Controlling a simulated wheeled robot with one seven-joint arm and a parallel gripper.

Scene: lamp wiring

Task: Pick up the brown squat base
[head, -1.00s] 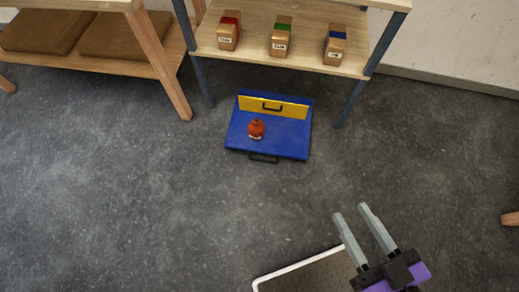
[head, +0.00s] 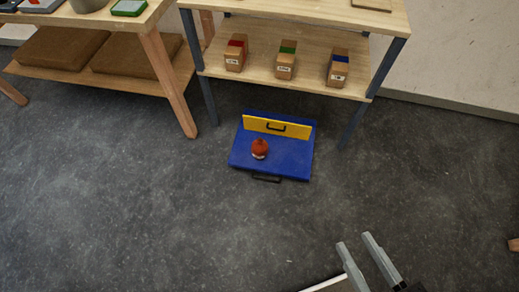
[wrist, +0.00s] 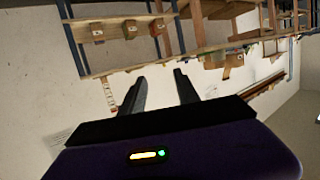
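A small reddish-brown rounded object (head: 260,148), perhaps the brown squat base, sits on a blue tray-like case (head: 270,167) on the floor in the head view. Its top is rounded and a pale band shows low on it. My gripper (head: 357,246) is at the lower right of the head view, well apart from the case. Its two grey fingers are spread with nothing between them. The wrist view also shows the open fingers (wrist: 160,90), pointing toward distant shelving.
A yellow panel with a black handle (head: 277,126) stands at the back of the case. A wooden shelf (head: 310,80) behind it holds small boxes with red, green and blue bands. A wooden bench (head: 165,80) stands left. The grey floor before the case is clear.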

